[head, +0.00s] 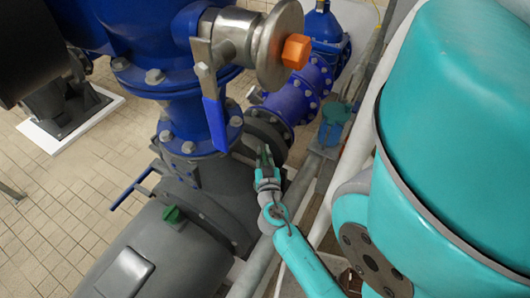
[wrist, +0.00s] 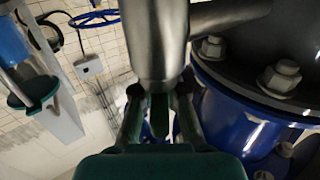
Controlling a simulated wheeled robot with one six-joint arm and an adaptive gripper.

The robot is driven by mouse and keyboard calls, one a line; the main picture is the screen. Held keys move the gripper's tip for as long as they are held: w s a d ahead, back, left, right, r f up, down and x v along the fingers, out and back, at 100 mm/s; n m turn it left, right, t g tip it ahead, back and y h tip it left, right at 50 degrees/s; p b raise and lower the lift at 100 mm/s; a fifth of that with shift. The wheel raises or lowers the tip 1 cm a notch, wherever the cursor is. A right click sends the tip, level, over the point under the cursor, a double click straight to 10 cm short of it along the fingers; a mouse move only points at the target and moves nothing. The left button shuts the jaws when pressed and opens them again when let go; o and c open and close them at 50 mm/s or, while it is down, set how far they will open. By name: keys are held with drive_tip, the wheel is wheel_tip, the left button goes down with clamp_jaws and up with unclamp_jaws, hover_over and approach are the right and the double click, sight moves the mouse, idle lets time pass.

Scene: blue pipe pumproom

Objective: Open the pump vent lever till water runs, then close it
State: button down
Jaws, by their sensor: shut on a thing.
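My gripper (head: 264,160) is beside the grey pump flange (head: 262,133), low in front of the blue pipework. In the wrist view my gripper (wrist: 160,112) has its fingers closed in around a narrow dark green piece, which I take for the vent lever. A shiny metal cylinder (wrist: 154,40) stands just beyond and above the fingertips and hides much of the grip. The lever's angle is not clear. No running water shows in either view.
A larger lever with a blue handle (head: 214,122) hangs below a steel valve with an orange cap (head: 297,51). The grey pump casing (head: 165,255) lies below. In the wrist view a bolted blue flange (wrist: 240,112) is close on the right.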

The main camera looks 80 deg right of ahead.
drive_tip(key=shift+w+n+t+y, duration=0.15)
drive_tip(key=shift+n+t+y, duration=0.15)
drive_tip(key=shift+n+t, duration=0.3)
drive_tip(key=c, duration=1.2)
unclamp_jaws()
drive_tip(key=shift+r, duration=5)
